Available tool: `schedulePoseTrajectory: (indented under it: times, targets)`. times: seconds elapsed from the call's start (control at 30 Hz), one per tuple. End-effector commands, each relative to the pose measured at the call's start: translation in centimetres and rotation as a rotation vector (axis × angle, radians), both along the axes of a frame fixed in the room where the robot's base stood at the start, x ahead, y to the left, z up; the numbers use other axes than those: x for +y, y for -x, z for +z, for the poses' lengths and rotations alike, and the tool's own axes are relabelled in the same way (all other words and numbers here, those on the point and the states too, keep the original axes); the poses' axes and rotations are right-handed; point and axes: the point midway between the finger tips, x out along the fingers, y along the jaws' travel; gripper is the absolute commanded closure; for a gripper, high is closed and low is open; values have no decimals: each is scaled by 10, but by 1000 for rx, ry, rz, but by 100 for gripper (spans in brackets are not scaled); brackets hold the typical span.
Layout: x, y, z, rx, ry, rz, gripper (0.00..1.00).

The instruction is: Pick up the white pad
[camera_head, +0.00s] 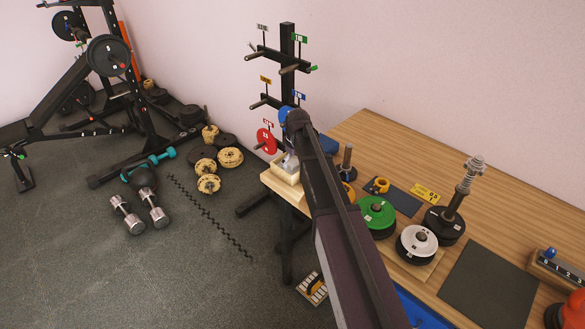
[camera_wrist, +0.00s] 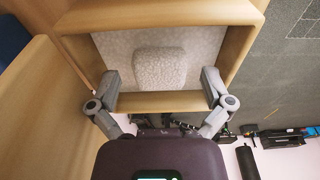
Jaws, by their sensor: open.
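The white pad (camera_wrist: 160,68) is a pale, speckled block with rounded corners in the wrist view. It lies in a wooden tray (camera_wrist: 160,102) with a pale lining, near the tray's near wall. My gripper (camera_wrist: 160,86) is open, with one finger on each side of the pad and clear gaps between. Whether the fingertips are above or level with the pad, I cannot tell. In the head view my gripper (camera_head: 289,160) is over the small wooden tray (camera_head: 284,187) at the table's left end, and my arm and gripper mostly hide the pad.
The wooden table (camera_head: 365,128) holds a green plate stack (camera_head: 376,211), a white plate (camera_head: 416,240) and a dark mat (camera_head: 488,283). A black plate rack (camera_head: 287,60) stands just behind the tray. Dumbbells and plates lie on the floor at left.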

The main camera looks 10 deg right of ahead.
Motion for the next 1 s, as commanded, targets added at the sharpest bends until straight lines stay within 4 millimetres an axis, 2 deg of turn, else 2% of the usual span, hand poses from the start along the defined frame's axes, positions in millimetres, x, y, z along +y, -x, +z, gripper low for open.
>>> schedulePoseTrajectory:
  times: [0.57,0.67,0.8,0.87,1.0]
  targets:
    - [0,0,0,0,0,0,0]
    - [0,0,0,0,0,0,24]
    - [0,0,0,0,0,0,65]
    - [0,0,0,0,0,0,82]
    - [0,0,0,0,0,0,82]
